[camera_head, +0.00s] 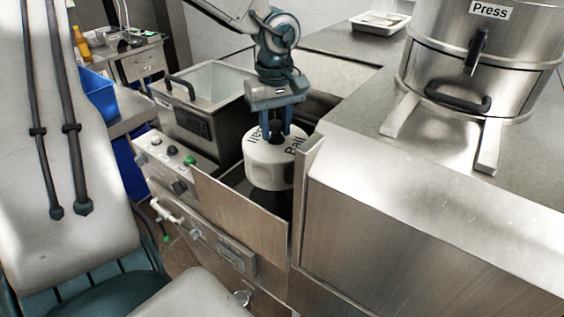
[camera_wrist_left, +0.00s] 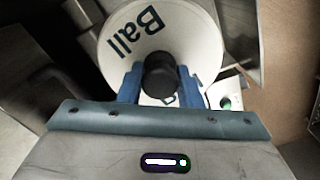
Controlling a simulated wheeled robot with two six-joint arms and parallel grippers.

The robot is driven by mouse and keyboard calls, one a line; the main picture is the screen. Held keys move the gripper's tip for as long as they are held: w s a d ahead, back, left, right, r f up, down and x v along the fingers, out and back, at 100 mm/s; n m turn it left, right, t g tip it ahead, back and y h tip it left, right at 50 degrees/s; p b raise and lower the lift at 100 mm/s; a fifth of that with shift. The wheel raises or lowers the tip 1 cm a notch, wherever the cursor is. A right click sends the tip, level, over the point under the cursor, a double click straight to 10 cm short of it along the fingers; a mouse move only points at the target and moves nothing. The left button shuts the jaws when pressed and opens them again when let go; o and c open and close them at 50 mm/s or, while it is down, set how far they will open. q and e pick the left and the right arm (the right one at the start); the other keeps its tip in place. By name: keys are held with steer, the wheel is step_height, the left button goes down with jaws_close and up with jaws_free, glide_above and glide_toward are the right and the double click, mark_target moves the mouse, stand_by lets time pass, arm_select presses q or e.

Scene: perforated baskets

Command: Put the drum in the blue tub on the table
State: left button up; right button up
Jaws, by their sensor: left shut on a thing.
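The drum (camera_head: 268,164) is a white cylinder marked "Ball" with a dark knob on top. It is upright in an opening of the steel machine, its lower part in shadow. My left gripper (camera_head: 276,131) is above it, with blue fingers shut around the knob. In the left wrist view the drum (camera_wrist_left: 150,35) fills the top, and the gripper (camera_wrist_left: 160,88) has the black knob between its fingers. The blue tub (camera_head: 98,95) is at the left on a table, partly hidden behind a pale arm link. My right gripper is not in view.
Steel panels (camera_head: 240,215) stand close around the drum. A glass-lidded fryer-like unit (camera_head: 205,90) is behind-left of it. A large steel press (camera_head: 480,60) stands on the right counter. A white tray (camera_head: 380,22) lies at the back. Another blue container (camera_head: 130,170) is below the tub.

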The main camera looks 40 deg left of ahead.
arm_select(q)
steer(key=shift+s+r+p, duration=0.2)
steer(key=shift+r+p, duration=0.2)
steer(key=shift+r, duration=0.35)
steer(key=shift+s+r+p, duration=0.15)
steer(key=shift+r+p, duration=0.2)
steer(key=shift+r, duration=0.35)
steer(key=shift+s+d+r+p, duration=0.1)
steer(key=shift+s+r+p, duration=0.1)
steer(key=shift+r+p, duration=0.4)
steer(key=shift+s+a+r+p, duration=0.15)
steer(key=shift+r+p, duration=0.2)
steer(key=shift+r, duration=0.5)
steer(key=shift+s+d+r+p, duration=0.2)
steer(key=shift+r+p, duration=0.25)
steer(key=shift+r, duration=0.3)
steer(key=shift+f, duration=0.15)
